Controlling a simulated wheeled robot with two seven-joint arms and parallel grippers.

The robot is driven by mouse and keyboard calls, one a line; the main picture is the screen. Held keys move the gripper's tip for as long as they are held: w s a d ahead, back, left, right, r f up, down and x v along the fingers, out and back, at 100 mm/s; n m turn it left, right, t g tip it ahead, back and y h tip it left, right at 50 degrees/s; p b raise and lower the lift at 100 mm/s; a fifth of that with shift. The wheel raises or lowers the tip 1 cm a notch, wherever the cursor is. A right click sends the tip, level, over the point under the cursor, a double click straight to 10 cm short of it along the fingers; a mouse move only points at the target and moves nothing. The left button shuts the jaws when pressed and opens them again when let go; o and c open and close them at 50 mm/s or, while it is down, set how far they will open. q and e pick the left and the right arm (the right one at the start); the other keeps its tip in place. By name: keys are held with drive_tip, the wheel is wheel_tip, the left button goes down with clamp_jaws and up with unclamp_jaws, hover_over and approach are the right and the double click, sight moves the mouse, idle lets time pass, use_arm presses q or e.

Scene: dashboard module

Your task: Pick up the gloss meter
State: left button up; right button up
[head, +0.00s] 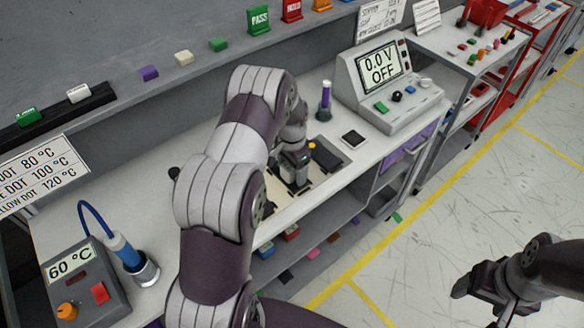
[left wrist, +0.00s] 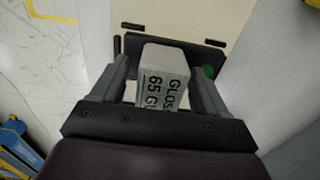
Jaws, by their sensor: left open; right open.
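The gloss meter (left wrist: 166,72) is a pale grey block with black lettering reading "GLOS" and "65 G" in the left wrist view. It sits over a dark plate (left wrist: 205,58) on a cream surface. My left gripper (head: 293,174) is lowered over the bench, with its open fingers on either side of the meter. Whether the fingers touch it cannot be told. In the head view my left arm and gripper mostly hide the meter. My right gripper (head: 478,288) is open and empty, out over the floor at the lower right.
A meter console (head: 388,85) reading "0.0 V OFF" stands right of the left gripper. A 60 °C station (head: 85,285) with a blue tool (head: 126,252) is at lower left.

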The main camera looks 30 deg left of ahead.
use_arm(q)
drive_tip(key=c, duration=1.2)
drive_tip(key=shift+r, duration=0.2)
drive_tip(key=shift+c, duration=0.2)
wheel_tip(320, 180, up, 4)
drive_tip(key=shift+f+b, duration=0.25)
drive_tip(key=shift+b, duration=0.5)
drive_tip(key=w+d+r+p, duration=0.7)
drive_tip(key=w, duration=0.2)
drive_tip(key=shift+w, duration=0.25)
drive_tip(key=shift+d, duration=0.1)
drive_tip(key=shift+n, duration=0.3)
